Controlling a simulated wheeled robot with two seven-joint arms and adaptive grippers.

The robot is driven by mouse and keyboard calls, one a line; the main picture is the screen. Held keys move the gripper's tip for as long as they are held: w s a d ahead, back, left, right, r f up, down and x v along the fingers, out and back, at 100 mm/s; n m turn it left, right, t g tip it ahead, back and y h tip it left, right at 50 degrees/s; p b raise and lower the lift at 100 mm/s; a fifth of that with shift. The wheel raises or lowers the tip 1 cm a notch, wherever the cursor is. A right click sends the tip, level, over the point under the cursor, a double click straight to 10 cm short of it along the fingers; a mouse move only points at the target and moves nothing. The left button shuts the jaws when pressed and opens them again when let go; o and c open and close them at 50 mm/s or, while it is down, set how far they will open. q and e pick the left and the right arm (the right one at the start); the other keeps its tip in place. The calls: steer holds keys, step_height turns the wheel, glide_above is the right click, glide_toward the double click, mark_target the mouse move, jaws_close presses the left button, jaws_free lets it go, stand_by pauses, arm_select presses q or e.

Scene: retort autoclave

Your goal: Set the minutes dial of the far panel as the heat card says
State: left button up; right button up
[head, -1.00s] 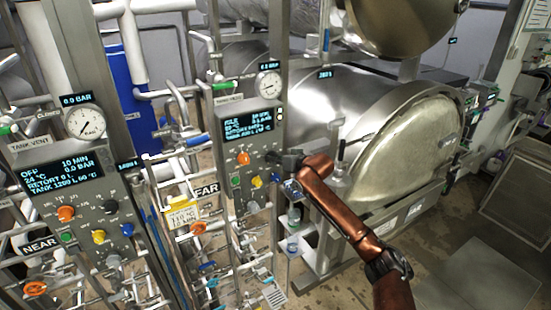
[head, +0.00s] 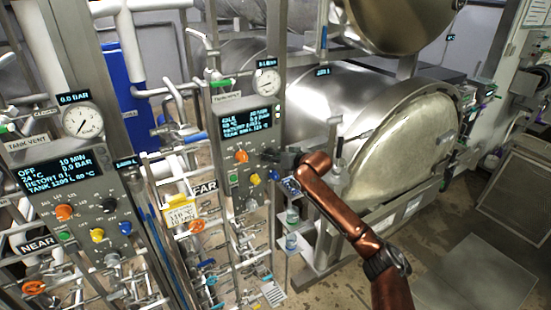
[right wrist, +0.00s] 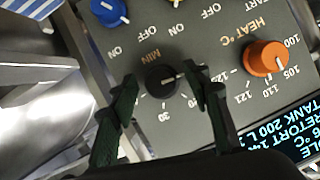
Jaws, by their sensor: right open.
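The black minutes dial (right wrist: 161,80) of the far panel (head: 228,180) sits between the two fingers of my right gripper (right wrist: 160,98) in the right wrist view. The fingers stand open on either side, with gaps to the knob. Its white pointer line faces the right finger, which hides part of the scale; a 30 shows below the knob. In the head view my right gripper (head: 279,160) covers this dial. The yellow heat card (head: 181,215) hangs left of the FAR label; it reads 110 °C, its minutes line too small to read surely. My left gripper is not in view.
The orange heat dial (right wrist: 266,58) is right of the minutes dial in the wrist view, with a blue knob (right wrist: 109,12) at upper left. The near panel (head: 80,190) stands at left in the head view. The steel retort (head: 390,130) is behind my right arm.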

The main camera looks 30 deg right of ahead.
steer(key=v, duration=1.2)
